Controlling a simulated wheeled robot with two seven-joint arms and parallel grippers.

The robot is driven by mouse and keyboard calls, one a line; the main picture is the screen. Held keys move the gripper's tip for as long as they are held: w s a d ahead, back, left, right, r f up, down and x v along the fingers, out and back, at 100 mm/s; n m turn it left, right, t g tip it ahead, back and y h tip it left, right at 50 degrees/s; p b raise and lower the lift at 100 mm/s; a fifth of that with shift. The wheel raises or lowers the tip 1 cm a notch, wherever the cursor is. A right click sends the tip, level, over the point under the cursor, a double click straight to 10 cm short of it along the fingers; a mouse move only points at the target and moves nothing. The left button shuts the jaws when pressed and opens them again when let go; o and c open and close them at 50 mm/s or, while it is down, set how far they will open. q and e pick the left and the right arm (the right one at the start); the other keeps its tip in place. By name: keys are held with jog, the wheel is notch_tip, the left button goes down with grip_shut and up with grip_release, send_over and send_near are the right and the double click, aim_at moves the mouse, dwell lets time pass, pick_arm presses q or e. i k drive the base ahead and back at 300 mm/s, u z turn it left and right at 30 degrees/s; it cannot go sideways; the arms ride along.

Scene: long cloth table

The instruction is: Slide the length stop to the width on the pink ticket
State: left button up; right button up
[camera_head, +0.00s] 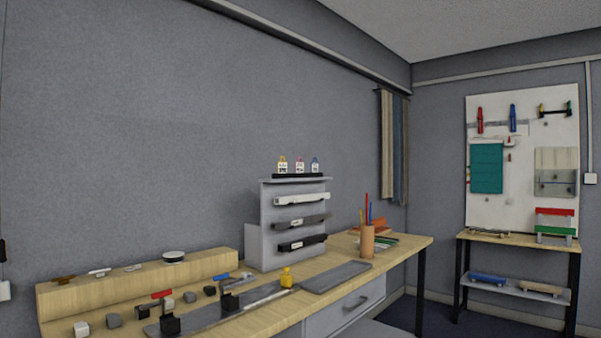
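A long grey metal rail (245,302) lies along the front of the wooden bench. A small yellow block (287,277) sits at the rail's right end and may be the length stop, but I cannot tell for sure. A black block (170,324) stands near the rail's left end. Neither of my grippers is in view.
The wooden bench (407,243) holds a grey tray (336,277), a pencil cup (367,242), and several small blocks and handled parts at left. A raised wooden shelf (130,292) runs behind them. A side table (517,244) and pegboard (517,205) stand at far right.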

aim_at(285, 279)
jog(key=z, duration=0.55)
jog(key=i, duration=1.3)
jog(key=u, duration=0.05)
